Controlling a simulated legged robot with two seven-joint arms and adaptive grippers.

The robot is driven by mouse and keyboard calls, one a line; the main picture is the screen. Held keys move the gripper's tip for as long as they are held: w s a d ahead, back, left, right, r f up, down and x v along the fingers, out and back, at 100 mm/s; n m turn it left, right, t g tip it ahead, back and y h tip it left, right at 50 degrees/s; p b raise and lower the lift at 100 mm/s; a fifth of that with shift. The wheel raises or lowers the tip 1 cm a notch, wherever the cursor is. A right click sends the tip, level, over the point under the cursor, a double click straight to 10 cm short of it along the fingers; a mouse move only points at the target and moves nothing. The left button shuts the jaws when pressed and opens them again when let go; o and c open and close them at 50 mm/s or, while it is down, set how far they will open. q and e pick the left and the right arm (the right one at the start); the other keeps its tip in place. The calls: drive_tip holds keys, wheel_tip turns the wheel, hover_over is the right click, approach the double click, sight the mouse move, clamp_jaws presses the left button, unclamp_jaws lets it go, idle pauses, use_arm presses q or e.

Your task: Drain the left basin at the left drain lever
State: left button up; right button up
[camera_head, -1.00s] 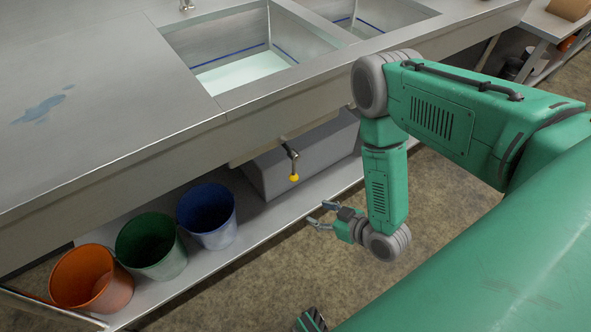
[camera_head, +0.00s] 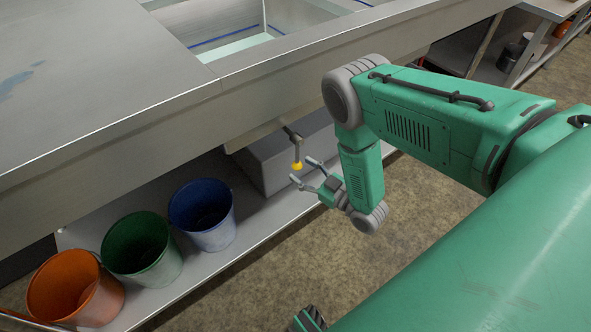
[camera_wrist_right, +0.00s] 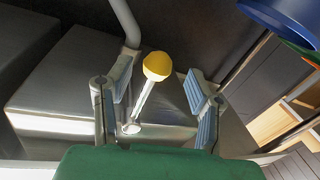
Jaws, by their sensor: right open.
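The left drain lever (camera_head: 294,146) is a thin metal rod with a yellow ball knob (camera_head: 296,166), hanging below the front of the steel counter. The left basin (camera_head: 215,22), partly cut off at the top of the head view, has a blue line on its walls and pale liquid at the bottom. My right gripper (camera_head: 305,170) is open at the knob. In the right wrist view, the yellow knob (camera_wrist_right: 157,66) and its rod show between the two open fingers (camera_wrist_right: 160,80), with gaps on both sides. My left gripper is not in view.
A blue bucket (camera_head: 203,214), a green bucket (camera_head: 141,246) and an orange bucket (camera_head: 75,288) stand on the low shelf (camera_head: 254,218) to the left. A grey box-like block (camera_head: 270,165) sits behind the lever. Bare floor (camera_head: 430,190) lies to the right.

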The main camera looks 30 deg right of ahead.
drive_tip(key=shift+w+f, duration=0.15)
drive_tip(key=shift+w, duration=1.2)
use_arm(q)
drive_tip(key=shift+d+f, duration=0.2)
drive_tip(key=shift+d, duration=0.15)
use_arm(e)
drive_tip(key=shift+a, duration=0.1)
drive_tip(key=shift+a, duration=0.1)
